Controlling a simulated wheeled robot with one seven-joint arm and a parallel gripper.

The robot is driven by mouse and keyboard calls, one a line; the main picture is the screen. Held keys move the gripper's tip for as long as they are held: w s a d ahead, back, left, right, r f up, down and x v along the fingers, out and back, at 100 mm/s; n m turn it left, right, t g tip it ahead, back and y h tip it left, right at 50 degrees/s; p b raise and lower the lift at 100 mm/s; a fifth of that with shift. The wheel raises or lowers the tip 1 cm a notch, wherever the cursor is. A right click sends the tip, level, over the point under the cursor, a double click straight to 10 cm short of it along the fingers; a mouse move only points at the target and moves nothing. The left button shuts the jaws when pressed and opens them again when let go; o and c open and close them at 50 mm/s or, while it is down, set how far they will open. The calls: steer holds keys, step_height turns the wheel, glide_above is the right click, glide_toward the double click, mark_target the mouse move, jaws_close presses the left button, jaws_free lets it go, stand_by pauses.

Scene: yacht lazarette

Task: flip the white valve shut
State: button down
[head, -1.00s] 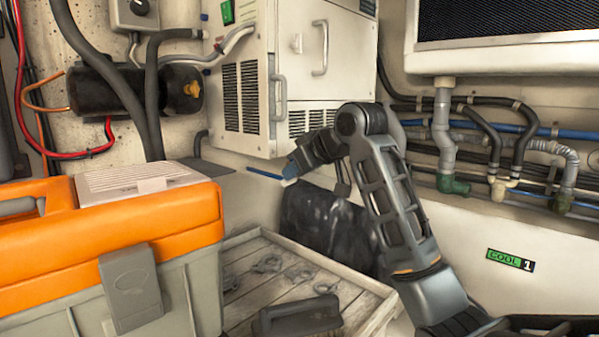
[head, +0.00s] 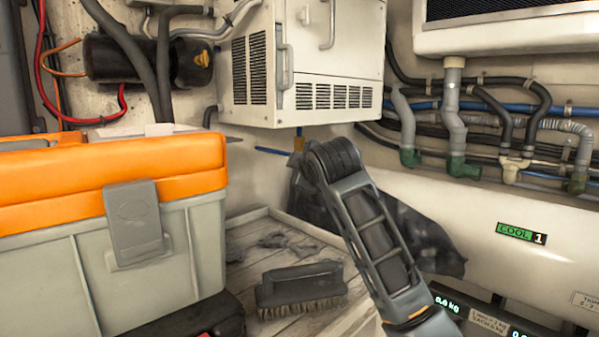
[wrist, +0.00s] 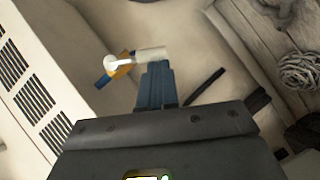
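The white valve (wrist: 118,62) shows in the wrist view as a small white lever with a rounded end, on a brass-coloured body (wrist: 123,71) over a short blue pipe. In the head view only the brass-coloured part (head: 298,143) shows, under the white cabinet, with the blue pipe (head: 272,151) to its left. My arm hides the gripper in the head view.
The white vented cabinet (head: 325,70) hangs right above the valve. An orange and grey toolbox (head: 150,160) stands at left. Hoses and pipes (head: 455,110) run along the wall at right.

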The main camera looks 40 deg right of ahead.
steer(key=shift+w+d+f+n+t+h+b, duration=0.1)
steer(key=shift+d+f+n+t+h+b, duration=0.6)
steer(key=shift+n+b, duration=0.45)
steer(key=shift+d+f+n+t+h+b, duration=0.55)
steer(key=shift+d+f+n+b, duration=0.3)
steer(key=shift+n, duration=0.4)
steer(key=shift+r, duration=0.15)
